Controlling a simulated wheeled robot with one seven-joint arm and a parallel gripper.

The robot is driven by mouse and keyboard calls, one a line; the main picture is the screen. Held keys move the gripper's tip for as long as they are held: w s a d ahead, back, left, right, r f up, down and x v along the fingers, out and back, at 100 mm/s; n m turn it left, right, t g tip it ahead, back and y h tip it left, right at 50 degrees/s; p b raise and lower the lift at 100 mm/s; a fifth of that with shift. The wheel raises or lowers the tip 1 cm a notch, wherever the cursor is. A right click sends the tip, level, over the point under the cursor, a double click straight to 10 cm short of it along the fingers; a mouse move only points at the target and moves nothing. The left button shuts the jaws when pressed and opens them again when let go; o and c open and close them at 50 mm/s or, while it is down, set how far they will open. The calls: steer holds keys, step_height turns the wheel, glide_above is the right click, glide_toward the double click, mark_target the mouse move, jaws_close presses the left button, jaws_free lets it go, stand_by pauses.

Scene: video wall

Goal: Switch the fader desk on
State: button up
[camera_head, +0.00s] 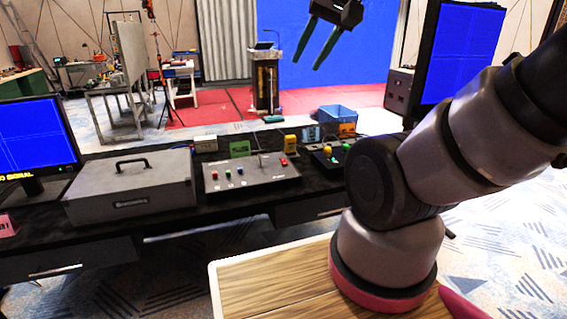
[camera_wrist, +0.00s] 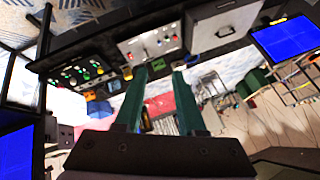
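A light grey sloped control panel (camera_head: 250,180) stands on the black desk, with a short lever and several coloured buttons on it. A smaller dark panel (camera_head: 327,160) with green, yellow and red buttons stands to its right. I cannot tell for certain which of them is the fader desk. In the wrist view the grey panel (camera_wrist: 148,44) is at the top middle and the dark panel (camera_wrist: 72,77) at the left. My gripper (camera_head: 307,64) is raised high above the desk, open and empty, touching nothing; its two green fingers are apart in the wrist view (camera_wrist: 160,71).
A grey case (camera_head: 130,188) with a handle stands left of the grey panel. A blue-screened monitor (camera_head: 35,135) is further left, another (camera_head: 470,55) at the right. My arm covers the desk's right part.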

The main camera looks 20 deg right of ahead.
jaws_close()
stand_by(1.5)
